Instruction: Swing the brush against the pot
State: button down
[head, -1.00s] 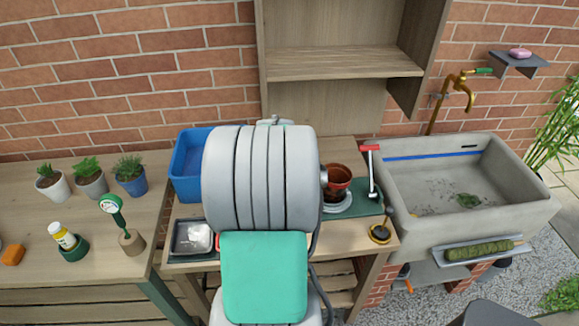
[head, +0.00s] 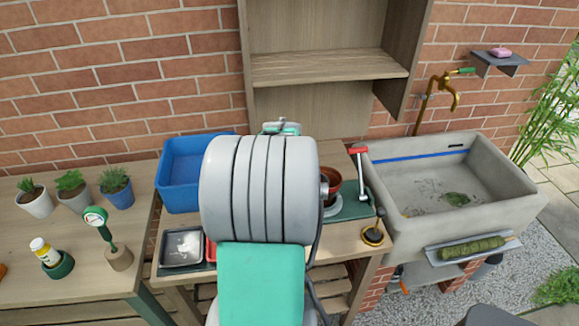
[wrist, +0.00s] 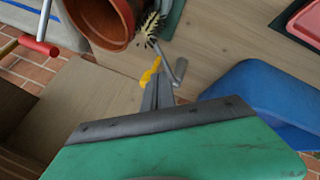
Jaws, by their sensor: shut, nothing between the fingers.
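The terracotta pot (head: 331,184) stands right of my arm in the head view, partly hidden by it. In the wrist view the pot (wrist: 100,22) is at the top, its open rim toward the camera. The brush (wrist: 150,30), with pale bristles, is beside the pot's rim; I cannot tell whether they touch. A grey bent rod (wrist: 172,72) runs below the bristles. A yellow piece (wrist: 150,73) shows at my fingertips. My gripper (wrist: 157,93) is shut and empty, close below the brush. My arm hides the gripper and brush in the head view.
A red-handled lever (head: 358,150) stands right of the pot, beside the stone sink (head: 470,215). A blue tub (head: 180,180) and a metal tray (head: 180,262) are left of my arm. A wooden shelf (head: 330,66) rises behind the bench.

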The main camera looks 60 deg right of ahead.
jog(key=a+f+b+v, duration=0.1)
jog(key=a+v, duration=0.1)
jog(key=v, duration=1)
jog(key=shift+a+f, duration=0.25)
jog(key=shift+s, duration=0.1)
